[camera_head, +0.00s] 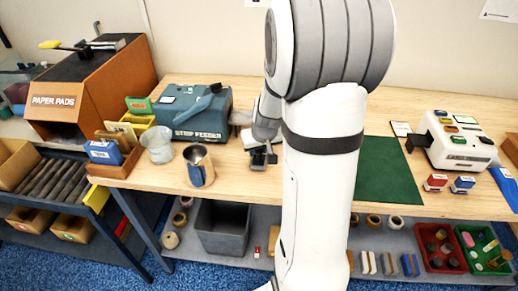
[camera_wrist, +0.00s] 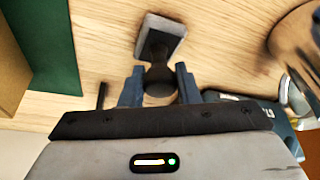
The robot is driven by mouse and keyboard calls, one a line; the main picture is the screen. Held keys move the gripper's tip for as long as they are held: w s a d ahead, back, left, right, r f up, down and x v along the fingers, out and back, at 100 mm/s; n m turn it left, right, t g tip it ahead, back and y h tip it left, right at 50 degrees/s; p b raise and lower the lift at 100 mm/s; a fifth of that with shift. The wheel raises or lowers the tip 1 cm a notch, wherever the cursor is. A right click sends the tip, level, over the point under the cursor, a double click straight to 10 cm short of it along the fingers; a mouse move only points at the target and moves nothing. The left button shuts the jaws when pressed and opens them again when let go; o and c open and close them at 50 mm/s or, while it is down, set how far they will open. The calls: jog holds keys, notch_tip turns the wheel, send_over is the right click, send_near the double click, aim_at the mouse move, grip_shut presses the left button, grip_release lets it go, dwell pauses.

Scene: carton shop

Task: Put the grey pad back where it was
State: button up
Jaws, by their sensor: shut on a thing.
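The grey pad (camera_wrist: 169,26) is a small block with light grey edges and a dark middle, joined to a black rounded handle (camera_wrist: 158,78). My gripper (camera_wrist: 158,88) is shut on that handle, with one blue-grey finger on each side. In the head view my gripper (camera_head: 263,160) is low over the wooden table, right of the strip feeder, and partly hidden by my arm. I cannot tell whether the pad touches the table.
The strip feeder (camera_head: 190,112) and a metal cup (camera_head: 199,168) stand to the left. A green mat (camera_head: 386,172) lies to the right, before a white machine (camera_head: 457,142) and two small stamps (camera_head: 436,182). Bare tabletop (camera_head: 240,180) surrounds my gripper.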

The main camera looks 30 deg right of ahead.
jog(key=shift+f, duration=0.1)
jog(key=o, duration=0.9)
jog(key=shift+r, duration=0.25)
jog(key=d+v, duration=0.1)
jog(key=v, duration=1)
jog(key=shift+n+g+y, duration=0.4)
jog(key=shift+n+g, duration=0.5)
jog(key=s+a, duration=0.4)
jog(key=s, duration=0.1)
jog(key=s+a, duration=0.5)
jog(key=s+a+r, duration=0.1)
jog(key=s+a, duration=0.4)
jog(key=shift+a, duration=0.25)
